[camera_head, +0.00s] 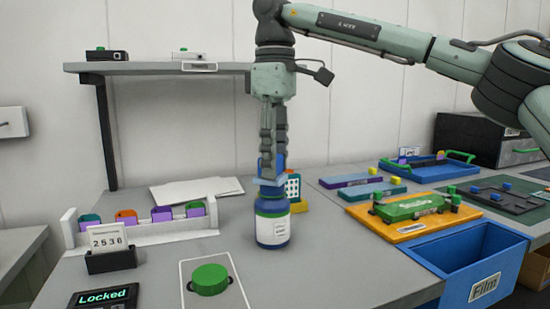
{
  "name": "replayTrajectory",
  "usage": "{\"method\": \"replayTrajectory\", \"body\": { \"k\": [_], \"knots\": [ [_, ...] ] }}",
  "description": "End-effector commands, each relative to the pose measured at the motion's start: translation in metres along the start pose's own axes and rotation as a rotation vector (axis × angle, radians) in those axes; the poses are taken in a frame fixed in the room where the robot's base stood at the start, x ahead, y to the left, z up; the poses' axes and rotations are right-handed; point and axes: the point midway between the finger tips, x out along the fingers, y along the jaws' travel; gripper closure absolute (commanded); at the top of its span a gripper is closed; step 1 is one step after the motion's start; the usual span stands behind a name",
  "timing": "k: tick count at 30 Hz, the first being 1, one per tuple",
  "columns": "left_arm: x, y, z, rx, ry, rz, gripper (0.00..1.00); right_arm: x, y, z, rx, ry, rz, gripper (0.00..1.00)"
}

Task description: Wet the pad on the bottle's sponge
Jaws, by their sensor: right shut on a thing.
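A blue bottle (272,230) with a green band and a white label stands upright on the grey table. My right gripper (271,158) points straight down above it, shut on a blue pad piece (268,182) with a lighter, flat, slightly tilted lower part. The pad piece is right at the bottle's top. I cannot tell whether the two touch. The bottle's sponge is hidden by the pad piece. My left gripper is not in view.
A white rack (150,234) with several coloured pieces and a display reading 2536 (107,238) are at left. A green round button (209,279) is in front. An orange tray (408,229) and a blue Film bin (475,265) are at right. A shelf (140,67) stands behind.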

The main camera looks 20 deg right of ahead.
Motion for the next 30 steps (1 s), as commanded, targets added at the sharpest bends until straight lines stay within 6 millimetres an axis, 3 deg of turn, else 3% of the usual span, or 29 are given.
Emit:
{"method": "replayTrajectory", "body": {
  "k": [16, 30],
  "knots": [
    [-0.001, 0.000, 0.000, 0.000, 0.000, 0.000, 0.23, 0.001, 0.000, 0.000, -0.001, -0.006, -0.003, 0.84],
    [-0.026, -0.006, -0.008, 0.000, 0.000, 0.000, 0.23, -0.036, 0.000, 0.000, 0.000, -0.003, -0.001, 0.84]
  ]
}}
